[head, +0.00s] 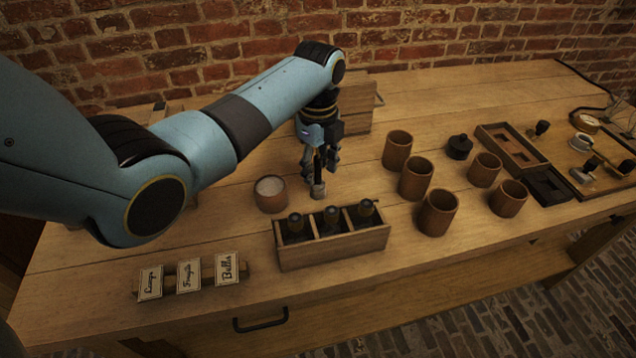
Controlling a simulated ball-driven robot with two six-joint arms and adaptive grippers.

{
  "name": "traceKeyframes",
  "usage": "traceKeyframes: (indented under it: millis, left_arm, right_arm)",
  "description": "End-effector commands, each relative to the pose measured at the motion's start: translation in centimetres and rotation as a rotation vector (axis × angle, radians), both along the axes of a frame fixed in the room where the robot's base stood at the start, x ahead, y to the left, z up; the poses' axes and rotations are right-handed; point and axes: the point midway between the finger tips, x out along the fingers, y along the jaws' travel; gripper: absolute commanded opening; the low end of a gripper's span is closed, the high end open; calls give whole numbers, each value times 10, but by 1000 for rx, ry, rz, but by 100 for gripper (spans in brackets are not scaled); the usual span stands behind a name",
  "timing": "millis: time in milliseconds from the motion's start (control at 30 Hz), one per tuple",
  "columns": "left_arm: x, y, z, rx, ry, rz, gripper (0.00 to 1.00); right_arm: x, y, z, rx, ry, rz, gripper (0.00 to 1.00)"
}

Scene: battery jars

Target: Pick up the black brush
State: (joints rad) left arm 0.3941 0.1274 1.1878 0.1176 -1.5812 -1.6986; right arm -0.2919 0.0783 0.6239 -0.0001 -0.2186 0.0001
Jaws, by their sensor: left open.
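An upright object that looks like the black brush (319,190), with a dark handle and a pale grey-brown lower end, stands on the wooden table. My left gripper (319,168) points down from above, open, with its fingers around or just beside the dark handle. The fingers partly hide the handle, and I cannot tell whether they touch it. My right gripper is not in view.
A cup with pale contents (270,194) stands left of the brush. A wooden box of dark bottles (335,251) is in front, a wooden box (358,112) behind. Several brown cups (415,179) stand to the right. Label cards (188,275) stand at front left.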

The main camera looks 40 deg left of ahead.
Motion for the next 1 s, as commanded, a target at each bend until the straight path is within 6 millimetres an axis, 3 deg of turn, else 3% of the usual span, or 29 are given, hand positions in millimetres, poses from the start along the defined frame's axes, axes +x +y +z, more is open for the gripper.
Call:
traceKeyframes:
  millis: [67,400,767,867,1000]
  left_arm:
    - [0,0,0,0,0,0,42]
    - [0,0,0,0,0,0,0]
    - [1,0,3,0,-1,1,0]
    - [1,0,13,1,-3,1,0]
    - [2,0,42,1,-5,1,0]
  right_arm:
    - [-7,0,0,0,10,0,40]
    - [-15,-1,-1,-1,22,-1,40]
    - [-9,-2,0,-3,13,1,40]
    - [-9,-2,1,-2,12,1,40]
    - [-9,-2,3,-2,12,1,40]
